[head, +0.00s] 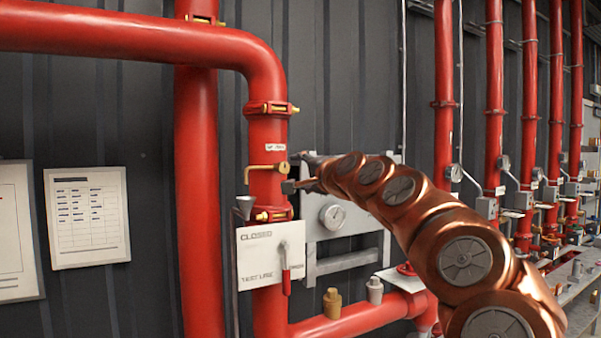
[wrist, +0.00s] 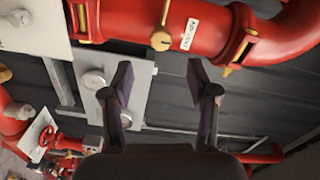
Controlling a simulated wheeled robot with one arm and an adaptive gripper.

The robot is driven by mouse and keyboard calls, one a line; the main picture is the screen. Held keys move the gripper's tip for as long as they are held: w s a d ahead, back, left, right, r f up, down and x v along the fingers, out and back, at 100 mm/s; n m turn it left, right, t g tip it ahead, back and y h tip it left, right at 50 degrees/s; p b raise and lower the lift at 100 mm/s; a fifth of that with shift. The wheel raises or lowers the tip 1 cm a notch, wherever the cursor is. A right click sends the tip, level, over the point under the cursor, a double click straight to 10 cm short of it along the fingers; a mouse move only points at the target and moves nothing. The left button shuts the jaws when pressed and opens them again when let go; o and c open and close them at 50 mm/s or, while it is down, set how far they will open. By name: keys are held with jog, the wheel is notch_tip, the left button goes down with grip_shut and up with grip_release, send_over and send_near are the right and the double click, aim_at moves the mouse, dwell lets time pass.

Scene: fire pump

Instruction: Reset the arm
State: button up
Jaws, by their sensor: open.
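My arm, copper-coloured with grey joint caps, reaches from the lower right of the head view toward the red vertical pipe. My gripper (head: 300,172) is at its far end, close to that pipe at the height of a small brass valve (head: 265,168). In the wrist view my gripper (wrist: 160,85) has its two dark fingers spread well apart with nothing between them. Beyond the fingers lie the red pipe (wrist: 215,40), a brass knob (wrist: 161,41) and a white label. In the head view the fingertips are small and partly hidden by the arm.
A white sign plate (head: 262,252) with a red-handled lever (head: 287,275) is below the gripper. A gauge (head: 333,216) sits on a grey panel behind the arm. A lower red pipe (head: 350,318) runs across. More red pipes (head: 495,90) and gauges stand at right.

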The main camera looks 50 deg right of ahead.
dwell(0.4)
jog(key=w+a+f+n+g+y, duration=0.1)
jog(key=w+a+f+n+y, duration=0.3)
jog(key=a, duration=0.6)
jog(key=s+a+f+n+g+y, duration=0.1)
jog(key=a+f+n+g+y, duration=0.2)
jog(key=a+f, duration=0.8)
jog(key=s+a+f+n+g+y, duration=0.15)
jog(key=a+f+n+g, duration=0.3)
jog(key=a+f, duration=0.6)
jog(key=s+a+f+n+g+h, duration=0.1)
jog(key=s+a+f+n+g, duration=0.1)
jog(key=s+f, duration=0.5)
jog(key=s+a+f+n+g, duration=0.3)
jog(key=s+f+g, duration=0.2)
jog(key=s, duration=0.8)
jog(key=s+a+f+n+g+h, duration=0.1)
jog(key=s+a+f+n+g, duration=0.1)
jog(key=s+f, duration=0.7)
jog(key=shift+s+a+f+g+h, duration=0.2)
jog(key=shift+s+a+g+h, duration=0.2)
jog(key=shift+a+g, duration=0.3)
jog(key=shift+n, duration=0.25)
